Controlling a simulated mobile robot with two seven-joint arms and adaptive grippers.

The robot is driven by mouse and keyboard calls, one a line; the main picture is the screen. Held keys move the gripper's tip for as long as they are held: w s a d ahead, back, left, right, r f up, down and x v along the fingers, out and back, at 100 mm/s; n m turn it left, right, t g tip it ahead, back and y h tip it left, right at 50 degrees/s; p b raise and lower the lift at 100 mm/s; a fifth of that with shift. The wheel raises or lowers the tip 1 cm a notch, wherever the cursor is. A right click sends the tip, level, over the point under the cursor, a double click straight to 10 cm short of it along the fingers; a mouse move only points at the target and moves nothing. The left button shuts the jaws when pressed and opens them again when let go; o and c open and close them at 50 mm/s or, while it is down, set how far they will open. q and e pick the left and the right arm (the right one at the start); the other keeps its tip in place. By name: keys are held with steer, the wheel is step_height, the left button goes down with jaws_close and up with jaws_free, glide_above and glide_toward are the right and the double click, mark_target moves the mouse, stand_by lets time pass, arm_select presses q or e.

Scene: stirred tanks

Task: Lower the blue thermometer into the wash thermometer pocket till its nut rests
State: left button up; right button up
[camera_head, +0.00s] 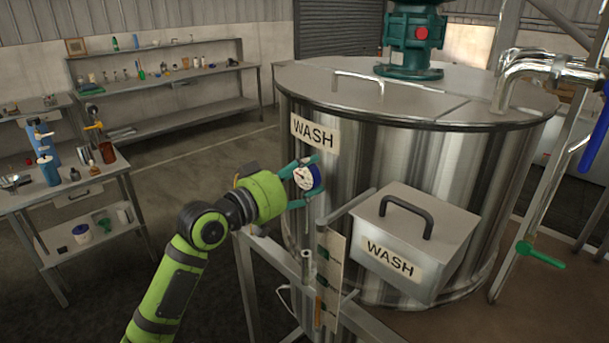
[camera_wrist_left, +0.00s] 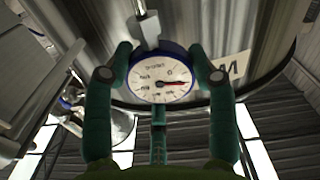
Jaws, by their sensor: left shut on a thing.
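The blue thermometer (camera_head: 308,178) has a round white dial with a blue rim. My left gripper (camera_head: 300,182) is shut on it, in front of the big steel wash tank (camera_head: 400,160). In the left wrist view, the dial (camera_wrist_left: 162,80) sits between the two green fingers of the gripper (camera_wrist_left: 160,56), with a red needle. A metal nut and stem (camera_wrist_left: 148,28) extend from the dial to the top edge there. An upright metal tube (camera_head: 307,262), possibly the wash pocket, stands below the dial in the head view. The stem's tip cannot be made out. My right gripper is not in view.
A steel box labelled WASH (camera_head: 410,240) with a black handle is right of the tube. A narrow upright plate (camera_head: 330,270) stands beside the tube. A cluttered side table (camera_head: 75,190) is at left. The floor between them and the back bench (camera_head: 165,120) is clear.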

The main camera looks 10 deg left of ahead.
mark_target(302, 193)
arm_select(q)
steer(key=shift+r, duration=0.1)
steer(key=shift+f+b, duration=1.3)
steer(key=shift+f, duration=0.6)
steer(key=shift+f+b, duration=4.05)
steer(key=shift+f, duration=1.5)
steer(key=o, duration=1.3)
steer(key=v, duration=1.2)
